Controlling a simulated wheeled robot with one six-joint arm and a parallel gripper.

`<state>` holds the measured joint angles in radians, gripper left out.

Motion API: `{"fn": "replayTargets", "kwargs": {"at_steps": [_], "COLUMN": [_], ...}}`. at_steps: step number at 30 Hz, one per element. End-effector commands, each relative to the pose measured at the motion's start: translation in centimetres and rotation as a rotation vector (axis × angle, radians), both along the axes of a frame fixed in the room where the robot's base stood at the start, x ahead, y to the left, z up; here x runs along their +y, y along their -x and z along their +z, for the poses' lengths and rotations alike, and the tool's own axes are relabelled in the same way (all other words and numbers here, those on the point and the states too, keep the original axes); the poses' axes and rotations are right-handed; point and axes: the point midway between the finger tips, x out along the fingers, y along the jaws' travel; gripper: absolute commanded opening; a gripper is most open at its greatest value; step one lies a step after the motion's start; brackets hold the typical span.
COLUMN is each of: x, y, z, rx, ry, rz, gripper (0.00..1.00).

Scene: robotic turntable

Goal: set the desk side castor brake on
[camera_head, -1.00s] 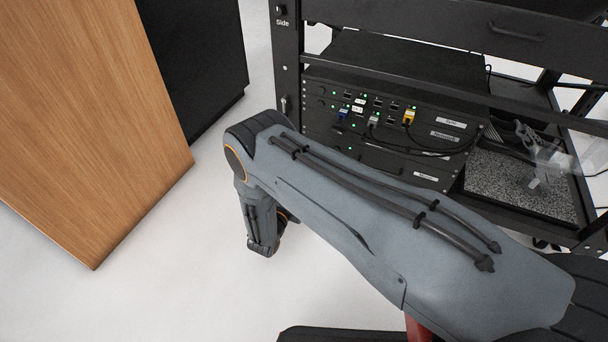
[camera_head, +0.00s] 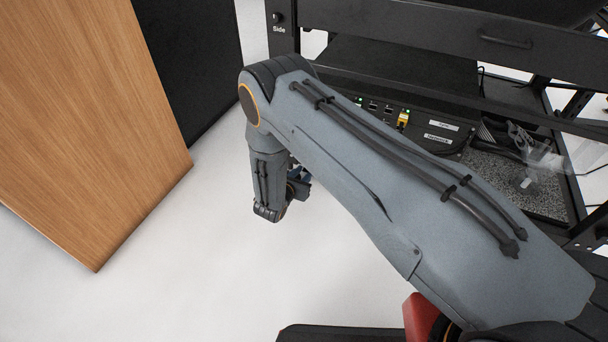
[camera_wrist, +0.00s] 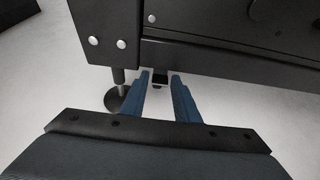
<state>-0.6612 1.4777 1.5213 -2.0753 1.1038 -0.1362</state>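In the wrist view my gripper (camera_wrist: 161,76) points under the bottom edge of the black rack (camera_wrist: 220,55). Its two blue fingers are apart, with nothing held between them. A small dark piece (camera_wrist: 160,83) shows just beyond and between the fingertips, under the rack; I cannot tell whether it is the castor brake. A round dark foot on a short stem (camera_wrist: 115,98) stands on the floor left of the fingers. In the head view my forearm hides the rack's lower front, and only a little blue of my gripper shows beside my wrist. No castor is clearly visible.
A wooden desk panel (camera_head: 85,120) with a black side (camera_head: 190,60) stands left of the rack (camera_head: 420,30). Pale floor (camera_head: 215,230) lies open between them. Devices with cables (camera_head: 430,125) and a speckled tray (camera_head: 540,195) sit in the rack.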

Motion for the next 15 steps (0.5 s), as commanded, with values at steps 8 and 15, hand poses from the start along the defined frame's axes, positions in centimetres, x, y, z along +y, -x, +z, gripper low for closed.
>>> {"fn": "replayTargets", "kwargs": {"at_steps": [8,15], "x": [-0.16,-0.14], "y": [-0.44,-0.42], "z": [-0.13,-0.12], "rx": [0.0,0.0], "ry": [-0.001,-0.001], "rz": [0.0,0.0], "gripper": [0.28,0.0]}}
